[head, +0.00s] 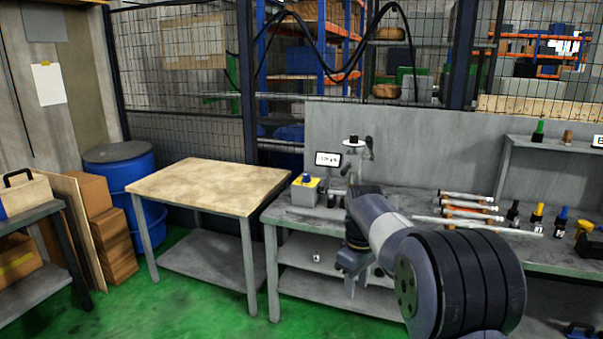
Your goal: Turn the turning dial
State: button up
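A small grey box with a yellow top (306,190) stands at the left end of the grey workbench. A dark round knob (306,177) sits on its top; I cannot tell for sure that this is the turning dial. My arm reaches in from the lower right toward the bench's left part. Its wrist is in front of the bench edge, right of the yellow-topped box and apart from it in the picture. My gripper (350,287) seems to be the small grey part below the wrist. Its fingers are too small to make out, and I see nothing held.
A small display (327,158) and a grey upright fixture (355,150) stand behind my arm. Rods (468,210) and several bottles lie or stand on the bench at right. A wooden-topped table (205,185) adjoins on the left. Green floor (190,300) is clear in front.

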aim_at(307, 178)
jog(key=i, duration=0.55)
jog(key=i+l+u, duration=0.15)
jog(key=i, duration=0.35)
jog(key=i+l, duration=0.1)
jog(key=i, duration=0.45)
jog(key=i+l+u, duration=0.1)
jog(key=i, duration=0.4)
jog(key=i+l+u, duration=0.1)
jog(key=i, duration=0.45)
jog(key=i+l, duration=0.25)
jog(key=i, duration=0.25)
